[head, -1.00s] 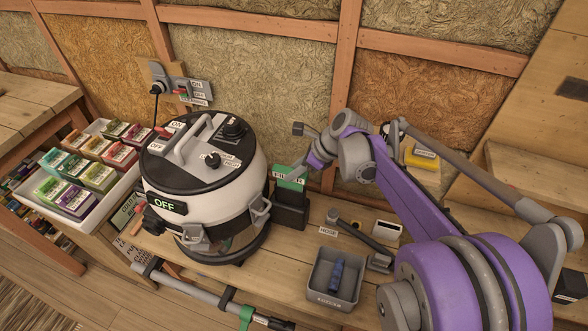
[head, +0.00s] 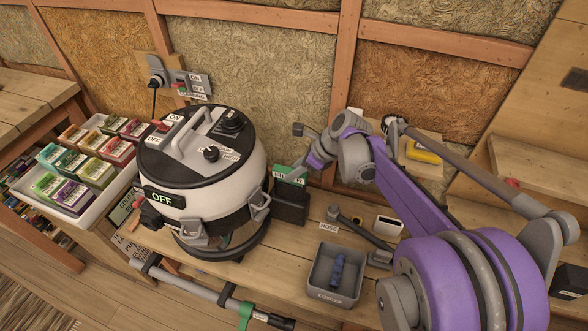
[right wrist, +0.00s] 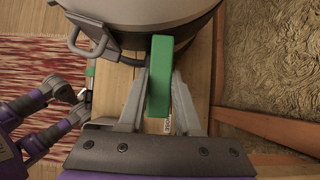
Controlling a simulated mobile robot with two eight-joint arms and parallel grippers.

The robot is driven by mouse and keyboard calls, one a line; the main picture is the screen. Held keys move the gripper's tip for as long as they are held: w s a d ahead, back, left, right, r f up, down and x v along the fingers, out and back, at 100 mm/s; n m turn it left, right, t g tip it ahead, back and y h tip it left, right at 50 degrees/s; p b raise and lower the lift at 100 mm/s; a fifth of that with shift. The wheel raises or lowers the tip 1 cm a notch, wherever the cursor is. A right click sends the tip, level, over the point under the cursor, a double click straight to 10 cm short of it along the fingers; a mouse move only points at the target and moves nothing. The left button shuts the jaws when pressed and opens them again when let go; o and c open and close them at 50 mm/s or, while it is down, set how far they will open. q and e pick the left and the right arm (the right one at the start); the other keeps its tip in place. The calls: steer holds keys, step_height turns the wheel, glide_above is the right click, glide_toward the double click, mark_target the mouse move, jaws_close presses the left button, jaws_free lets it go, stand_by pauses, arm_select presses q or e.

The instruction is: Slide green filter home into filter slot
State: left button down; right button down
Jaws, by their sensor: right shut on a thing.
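The green filter (head: 291,174) stands upright in the top of the dark filter slot (head: 290,211), just right of the vacuum. Its upper part shows above the slot; how deep its lower part sits is hidden. My right gripper (head: 306,166) is at the filter's upper part, its fingers partly hidden by my own wrist. In the right wrist view, the right gripper (right wrist: 160,88) has one finger on each side of the green filter (right wrist: 160,62) and is shut on it. The slot's opening is hidden there. My left gripper does not show in the head view.
The white and black vacuum (head: 204,180), reading OFF, stands close left of the slot. A grey bin (head: 320,284) with a blue item and a hose piece (head: 360,238) lie to the right. A white tray (head: 108,196) of coloured boxes is far left. The insulated wall is behind.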

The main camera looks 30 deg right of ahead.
steer(key=shift+f+b, duration=0.4)
steer(key=shift+f, duration=0.3)
steer(key=c, duration=0.5)
jaws_free()
steer(key=shift+r, duration=0.1)
steer(key=p+v, duration=0.1)
steer(key=v, duration=0.9)
steer(key=shift+s+d+r, duration=0.15)
steer(key=shift+s+r, duration=0.05)
steer(key=shift+r, duration=0.05)
